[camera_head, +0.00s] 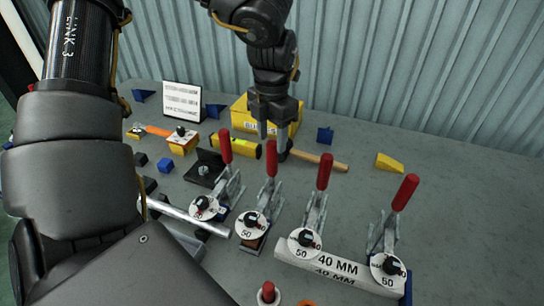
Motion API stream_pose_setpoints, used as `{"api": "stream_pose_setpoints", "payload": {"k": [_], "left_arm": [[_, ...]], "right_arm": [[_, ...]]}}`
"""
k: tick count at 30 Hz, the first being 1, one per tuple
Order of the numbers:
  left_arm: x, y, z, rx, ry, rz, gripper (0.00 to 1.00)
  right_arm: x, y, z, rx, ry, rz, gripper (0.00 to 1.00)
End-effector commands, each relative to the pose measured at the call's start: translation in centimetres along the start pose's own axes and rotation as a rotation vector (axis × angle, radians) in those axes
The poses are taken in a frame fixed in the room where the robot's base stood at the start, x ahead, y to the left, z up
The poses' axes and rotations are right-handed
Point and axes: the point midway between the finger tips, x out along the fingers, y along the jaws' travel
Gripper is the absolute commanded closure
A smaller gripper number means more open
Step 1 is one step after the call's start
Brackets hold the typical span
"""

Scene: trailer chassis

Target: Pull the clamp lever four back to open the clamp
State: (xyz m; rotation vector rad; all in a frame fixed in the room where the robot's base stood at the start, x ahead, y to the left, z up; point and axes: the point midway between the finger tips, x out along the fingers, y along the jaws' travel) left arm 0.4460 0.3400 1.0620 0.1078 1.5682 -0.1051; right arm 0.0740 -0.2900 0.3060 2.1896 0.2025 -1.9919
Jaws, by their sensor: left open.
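Several toggle clamps with red-handled levers stand in a row on the grey table. Counted from the left, clamp lever four (406,192) is the rightmost, with its red handle raised and tilted to the right. Its metal clamp body (384,236) stands behind a round white dial (390,271). The other red levers (225,146), (271,163) and (324,171) also point up. My left gripper (273,135) points down with its fingers apart, behind the second lever and well to the left of lever four, not touching it. My right gripper does not show.
A white bar marked 40 MM (340,268) lies at the two right clamps. A corrugated wall (430,70) closes the back. Table right of lever four looks clear.

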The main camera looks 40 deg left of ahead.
Motion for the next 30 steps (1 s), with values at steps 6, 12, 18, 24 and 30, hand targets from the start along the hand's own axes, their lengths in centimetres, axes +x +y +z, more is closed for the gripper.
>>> {"api": "stream_pose_setpoints", "payload": {"k": [6, 12, 18, 24, 30], "left_arm": [[4.0, 0.0, -0.1, 0.0, 0.004, -0.002, 0.52], [6.1, 0.0, 0.0, 0.0, 0.002, -0.001, 0.52], [6.7, 0.0, 0.0, 0.0, -0.002, -0.001, 0.52], [6.7, 0.0, 0.0, 0.0, -0.001, 0.0, 0.55], [6.7, 0.0, 0.0, 0.0, -0.001, 0.0, 0.81]], "right_arm": [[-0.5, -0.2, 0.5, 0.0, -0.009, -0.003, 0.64], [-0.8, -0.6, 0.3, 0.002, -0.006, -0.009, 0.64], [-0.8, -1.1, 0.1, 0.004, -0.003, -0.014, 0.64], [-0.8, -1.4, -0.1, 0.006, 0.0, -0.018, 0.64], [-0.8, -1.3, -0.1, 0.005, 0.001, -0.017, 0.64]]}}
